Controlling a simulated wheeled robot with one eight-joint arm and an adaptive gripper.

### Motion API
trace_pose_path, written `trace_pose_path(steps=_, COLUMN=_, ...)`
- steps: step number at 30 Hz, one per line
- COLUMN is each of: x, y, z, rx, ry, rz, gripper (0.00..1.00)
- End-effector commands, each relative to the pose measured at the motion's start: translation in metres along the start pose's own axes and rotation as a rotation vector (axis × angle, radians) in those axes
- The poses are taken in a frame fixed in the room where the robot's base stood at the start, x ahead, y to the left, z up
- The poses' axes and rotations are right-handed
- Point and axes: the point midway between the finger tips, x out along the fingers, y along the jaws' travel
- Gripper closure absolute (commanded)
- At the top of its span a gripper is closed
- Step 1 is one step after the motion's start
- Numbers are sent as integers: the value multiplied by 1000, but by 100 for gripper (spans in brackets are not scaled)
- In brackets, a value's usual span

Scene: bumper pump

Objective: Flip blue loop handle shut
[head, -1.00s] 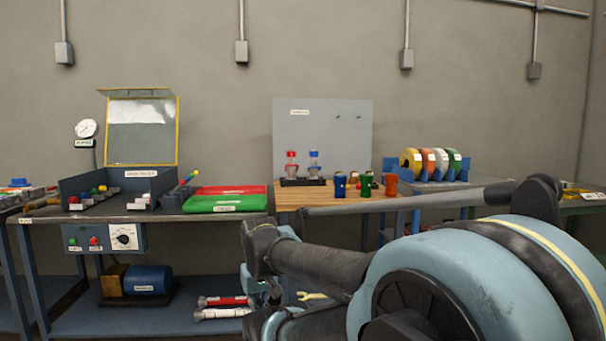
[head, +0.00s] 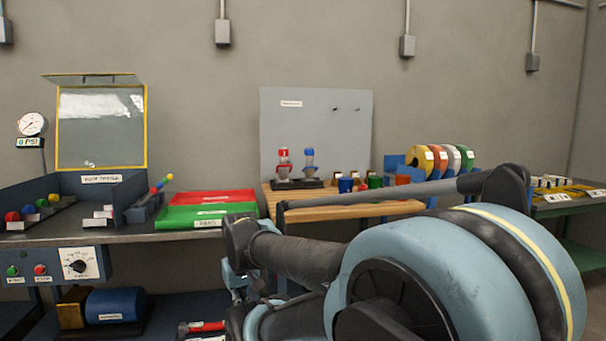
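On the wooden bench top (head: 412,208), a blue-topped fixture (head: 309,160) stands beside a red-topped one (head: 283,162) on a dark base. The blue top is the likeliest blue handle, but it is too small to tell whether it forms a loop or is open or shut. My arm is folded across the lower right, in front of the bench. The far end of my arm, with my gripper (head: 240,285), is low in the middle, apart from the fixtures. Its fingers cannot be made out.
The left bench carries a clear-lidded box (head: 102,127), a gauge (head: 32,124), and red (head: 215,196) and green (head: 190,218) trays. Small coloured cups (head: 346,185) stand right of the fixtures. Coloured reels (head: 420,158) stand farther right. My arm hides the bench's lower front.

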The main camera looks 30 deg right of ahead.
Motion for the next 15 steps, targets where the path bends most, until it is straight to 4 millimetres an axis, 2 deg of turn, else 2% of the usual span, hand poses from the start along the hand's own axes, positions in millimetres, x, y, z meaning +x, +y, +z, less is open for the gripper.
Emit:
trace_pose_path(steps=11, x=0, y=0, z=0, rx=0, ry=0, rz=0, gripper=100)
trace_pose_path(steps=13, x=-6, y=-1, z=4, rx=5, ry=18, rz=-4, gripper=100)
trace_pose_path(steps=15, x=-8, y=-3, z=-4, rx=18, ry=43, rz=-18, gripper=100)
